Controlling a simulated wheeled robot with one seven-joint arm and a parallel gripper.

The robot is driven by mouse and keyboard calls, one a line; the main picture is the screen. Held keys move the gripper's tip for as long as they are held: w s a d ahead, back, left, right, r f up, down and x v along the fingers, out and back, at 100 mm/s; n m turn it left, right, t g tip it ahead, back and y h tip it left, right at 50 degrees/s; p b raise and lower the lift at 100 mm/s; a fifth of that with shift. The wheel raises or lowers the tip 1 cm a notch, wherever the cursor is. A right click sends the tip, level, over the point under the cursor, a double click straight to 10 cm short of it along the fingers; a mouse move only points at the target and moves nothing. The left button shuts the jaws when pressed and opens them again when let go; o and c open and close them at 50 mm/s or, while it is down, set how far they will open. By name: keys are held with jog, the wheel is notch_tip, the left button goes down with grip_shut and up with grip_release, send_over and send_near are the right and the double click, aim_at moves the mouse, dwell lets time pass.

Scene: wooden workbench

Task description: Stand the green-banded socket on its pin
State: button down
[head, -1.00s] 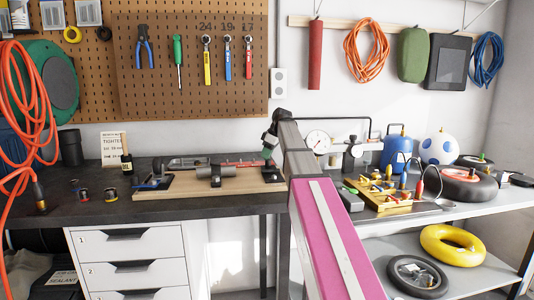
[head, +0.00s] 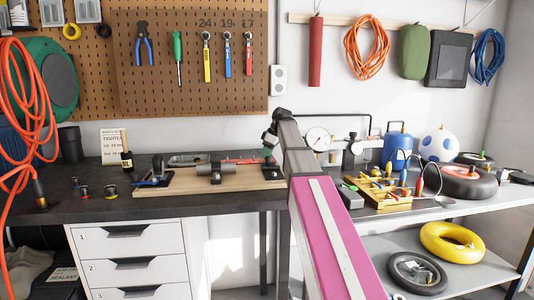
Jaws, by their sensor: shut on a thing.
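My gripper (head: 268,144) is at the far end of my pink arm, above the right end of the wooden board (head: 205,184). It is shut on a small dark piece with a green band, the green-banded socket (head: 267,152), mostly hidden by the jaws. The socket is close above a black block (head: 271,173) at the board's right end. The pin is too small or hidden to make out, and I cannot tell whether the socket touches anything below.
Several small banded sockets (head: 111,191) stand on the dark bench at the left. A grey cylinder (head: 216,173) lies mid-board, with a red-and-grey tool behind it. A yellow tray (head: 385,196) of tools and a gauge (head: 318,139) stand at the right. The front bench edge is clear.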

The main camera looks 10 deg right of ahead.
jog(key=c, duration=0.9)
grip_release()
jog(key=shift+o, duration=0.2)
